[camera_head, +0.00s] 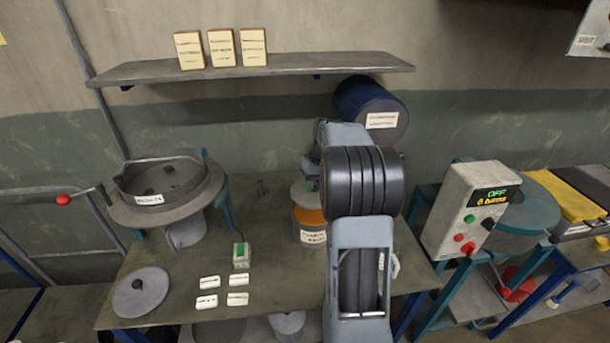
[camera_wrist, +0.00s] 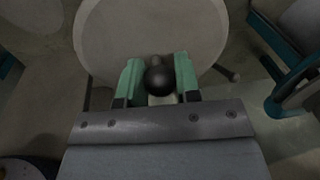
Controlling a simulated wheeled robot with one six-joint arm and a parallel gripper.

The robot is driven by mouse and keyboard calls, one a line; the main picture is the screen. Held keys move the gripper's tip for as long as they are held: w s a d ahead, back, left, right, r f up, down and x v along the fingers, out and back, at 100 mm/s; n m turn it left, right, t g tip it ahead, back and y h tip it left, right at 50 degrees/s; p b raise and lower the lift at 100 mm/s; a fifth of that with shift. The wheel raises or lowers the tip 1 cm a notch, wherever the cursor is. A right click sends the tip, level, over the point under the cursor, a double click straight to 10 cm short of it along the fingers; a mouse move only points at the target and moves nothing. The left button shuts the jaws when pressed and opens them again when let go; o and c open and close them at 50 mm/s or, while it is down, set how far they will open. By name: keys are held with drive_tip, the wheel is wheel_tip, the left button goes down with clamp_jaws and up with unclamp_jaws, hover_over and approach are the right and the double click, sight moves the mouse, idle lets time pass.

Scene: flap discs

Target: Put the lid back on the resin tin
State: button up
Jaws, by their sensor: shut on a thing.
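The resin tin (camera_head: 309,232) stands on the table just left of my arm, grey with a white label and orange showing at its top. A round grey lid (camera_head: 303,193) is above the tin, with a strip of orange visible below it. My arm hides their right side. In the wrist view, my gripper (camera_wrist: 159,80) has its two green fingers shut on the dark round knob (camera_wrist: 159,79) of the pale grey lid (camera_wrist: 150,35). The tin is not visible there. I cannot tell whether the lid touches the tin.
A pan-like mixer (camera_head: 165,200) stands at the back left. A grey knobbed disc (camera_head: 141,292), several small labelled plates (camera_head: 238,298) and a green-buttoned box (camera_head: 241,254) lie on the table (camera_head: 265,225). A blue drum (camera_head: 365,105) is behind my arm, a control box (camera_head: 470,210) right.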

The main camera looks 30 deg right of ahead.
drive_tip(key=shift+w+f, duration=0.1)
drive_tip(key=shift+w, duration=0.3)
drive_tip(key=shift+f, duration=0.1)
drive_tip(key=shift+f+b, duration=2.45)
drive_tip(key=shift+f, duration=0.55)
drive_tip(key=shift+s, duration=0.1)
drive_tip(key=shift+f, duration=0.1)
drive_tip(key=o, duration=1)
drive_tip(key=shift+o, duration=0.6)
